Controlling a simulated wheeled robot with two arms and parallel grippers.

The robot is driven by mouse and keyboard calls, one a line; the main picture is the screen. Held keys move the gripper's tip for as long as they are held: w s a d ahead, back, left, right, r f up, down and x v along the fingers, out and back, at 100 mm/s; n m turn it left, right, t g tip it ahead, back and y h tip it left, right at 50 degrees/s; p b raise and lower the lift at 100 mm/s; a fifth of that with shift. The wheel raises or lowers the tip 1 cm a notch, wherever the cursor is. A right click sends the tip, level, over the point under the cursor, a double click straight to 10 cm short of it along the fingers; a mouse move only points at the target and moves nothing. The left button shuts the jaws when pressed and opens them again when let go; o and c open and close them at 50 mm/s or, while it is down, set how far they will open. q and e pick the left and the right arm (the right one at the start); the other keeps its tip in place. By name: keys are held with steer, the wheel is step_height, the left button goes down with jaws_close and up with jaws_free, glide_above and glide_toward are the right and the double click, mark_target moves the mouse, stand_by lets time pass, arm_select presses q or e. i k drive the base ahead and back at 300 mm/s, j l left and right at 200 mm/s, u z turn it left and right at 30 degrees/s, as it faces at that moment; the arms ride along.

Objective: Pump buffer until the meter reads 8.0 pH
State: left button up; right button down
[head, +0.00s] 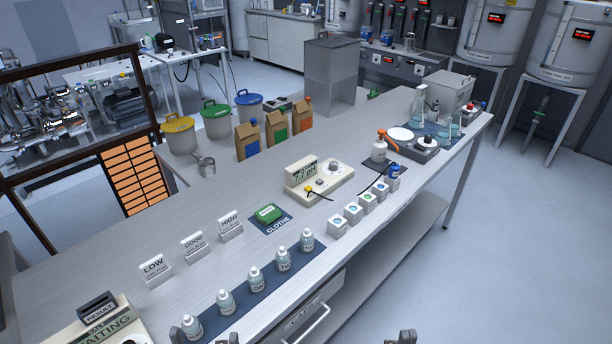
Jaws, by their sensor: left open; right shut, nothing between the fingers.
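The cream pH meter (325,182) stands mid-table; its small display appears to read 7.7 pH, though the digits are tiny. A white bottle with an orange pump top (379,151) stands upright on a dark mat to the right of the meter. A small blue-capped bottle (393,172) is just in front of it. A dark cable runs near the meter and these bottles. My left gripper (205,336) is open at the bottom edge, near the row of dropper bottles. My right gripper (401,337) is shut and empty at the bottom edge, far from the pump. Both are partly cut off.
Several small white boxes (352,212) line the front edge by the meter. Several dropper bottles (256,279) stand on a blue mat. A green cloth pack (267,213) and LOW, GOOD and HIGH signs (193,246) stand behind. A balance (412,143) and glassware are at the far right.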

mark_target(382, 133)
steer(key=i+l, duration=0.15)
steer(key=l, duration=0.25)
steer(key=i+l, duration=0.1)
steer(key=l, duration=0.3)
steer(key=i+l, duration=0.15)
steer(key=l, duration=0.3)
steer(key=i+l, duration=0.1)
steer(key=l, duration=0.3)
steer(key=i+l, duration=0.15)
steer(key=l, duration=0.25)
steer(key=i+l, duration=0.15)
steer(key=l, duration=0.25)
steer(key=i+l, duration=0.1)
steer(key=l, duration=0.3)
steer(key=i+l, duration=0.15)
steer(key=l, duration=0.25)
steer(key=u, duration=1.45)
